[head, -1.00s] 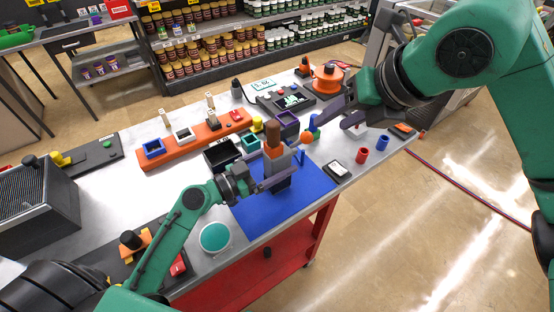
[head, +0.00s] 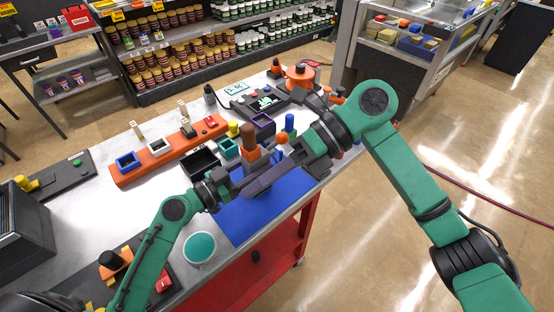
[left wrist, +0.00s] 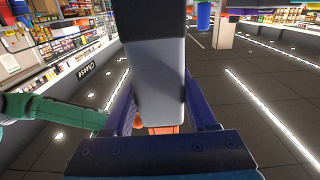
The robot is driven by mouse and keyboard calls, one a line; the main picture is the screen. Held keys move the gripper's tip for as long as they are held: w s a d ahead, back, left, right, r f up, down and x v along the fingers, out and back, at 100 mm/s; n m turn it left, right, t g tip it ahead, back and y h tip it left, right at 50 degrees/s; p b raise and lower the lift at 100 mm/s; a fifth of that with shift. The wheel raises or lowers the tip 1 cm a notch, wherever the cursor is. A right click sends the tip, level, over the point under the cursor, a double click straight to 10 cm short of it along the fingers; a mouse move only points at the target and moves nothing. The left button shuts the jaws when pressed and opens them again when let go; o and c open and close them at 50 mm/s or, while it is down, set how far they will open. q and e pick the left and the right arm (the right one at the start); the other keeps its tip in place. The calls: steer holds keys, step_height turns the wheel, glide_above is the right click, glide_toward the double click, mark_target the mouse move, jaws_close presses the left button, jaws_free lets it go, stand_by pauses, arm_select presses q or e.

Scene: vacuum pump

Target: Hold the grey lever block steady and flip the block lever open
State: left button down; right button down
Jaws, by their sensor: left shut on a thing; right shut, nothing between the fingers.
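The grey lever block (head: 260,163) stands on the blue mat (head: 238,219), with an orange part (head: 251,154) and an upright brown handle (head: 248,134) above. In the left wrist view the pale grey block (left wrist: 158,80) fills the space between my left fingers, its far end dark. My left gripper (head: 247,174) is shut on the block from the left. My right gripper (head: 252,187) is shut and empty, its purple fingers reaching across in front of the block from the right. They hide its lower part; I cannot tell whether they touch it.
Behind the block are a black bin (head: 201,163), a green box (head: 228,149) and a purple box (head: 262,126). An orange rack (head: 176,150) lies further left. A teal round dish (head: 199,248) sits near the front edge. The front of the mat is clear.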

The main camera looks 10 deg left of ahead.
steer(key=s+a+n+g+y, duration=0.1)
steer(key=s+n+g+y, duration=0.1)
steer(key=g+y, duration=0.15)
steer(key=m+t+y, duration=0.2)
steer(key=m+t, duration=2.5)
steer(key=t, duration=0.6)
glide_toward(276, 142)
step_height(276, 142, up, 4)
steer(key=s+a, duration=0.2)
steer(key=a, duration=0.1)
steer(key=w+r, duration=0.1)
steer(key=w+d+r, duration=0.1)
steer(key=w, duration=0.1)
steer(key=shift+w+d+r, duration=0.1)
steer(key=shift+w+r, duration=0.05)
